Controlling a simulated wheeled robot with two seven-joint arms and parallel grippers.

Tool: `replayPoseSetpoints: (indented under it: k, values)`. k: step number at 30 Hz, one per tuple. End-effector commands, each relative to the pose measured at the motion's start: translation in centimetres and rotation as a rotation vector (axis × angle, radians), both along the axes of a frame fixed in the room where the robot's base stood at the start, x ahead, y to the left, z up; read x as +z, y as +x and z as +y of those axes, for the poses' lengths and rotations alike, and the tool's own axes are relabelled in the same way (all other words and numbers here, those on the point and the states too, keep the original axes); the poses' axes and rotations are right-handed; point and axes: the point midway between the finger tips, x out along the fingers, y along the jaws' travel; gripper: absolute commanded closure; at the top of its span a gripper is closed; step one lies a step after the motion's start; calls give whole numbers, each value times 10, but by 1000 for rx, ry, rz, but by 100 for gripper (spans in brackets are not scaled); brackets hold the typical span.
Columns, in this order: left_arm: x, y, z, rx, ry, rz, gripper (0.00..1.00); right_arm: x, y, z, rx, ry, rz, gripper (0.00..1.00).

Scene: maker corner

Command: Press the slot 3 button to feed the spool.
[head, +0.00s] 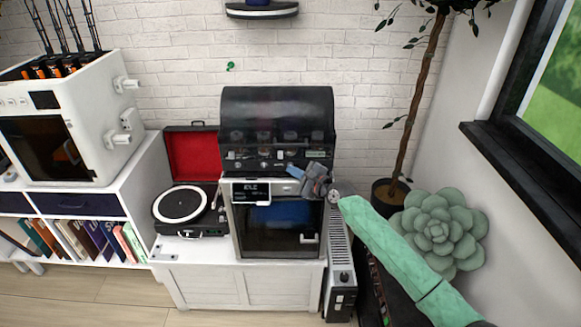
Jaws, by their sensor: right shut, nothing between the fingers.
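A 3D printer (280,247) with a dark glass door stands on a low white cabinet. A dark, domed spool unit (275,108) sits on top of it, with several spools faintly visible behind its tinted cover. Small controls line the unit's lower front; I cannot read their slot numbers. My right gripper (291,171) reaches in from the right, its fingers shut and empty, pointing left. Its fingertips are in front of the unit's lower right front, close to the control row. I cannot tell whether they touch a button. My left gripper is not in view.
A record player (181,205) with an open red-lined lid stands left of the printer. A white machine (95,118) stands on a shelf further left. A heater (341,262), a potted tree (388,190) and a large succulent (440,229) are on the right.

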Motion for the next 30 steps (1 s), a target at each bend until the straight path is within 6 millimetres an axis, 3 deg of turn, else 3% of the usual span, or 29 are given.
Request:
replayPoseSetpoints:
  k: [30]
  values:
    - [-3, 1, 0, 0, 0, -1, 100, 2, 7, -1, -2, 1, -2, 100]
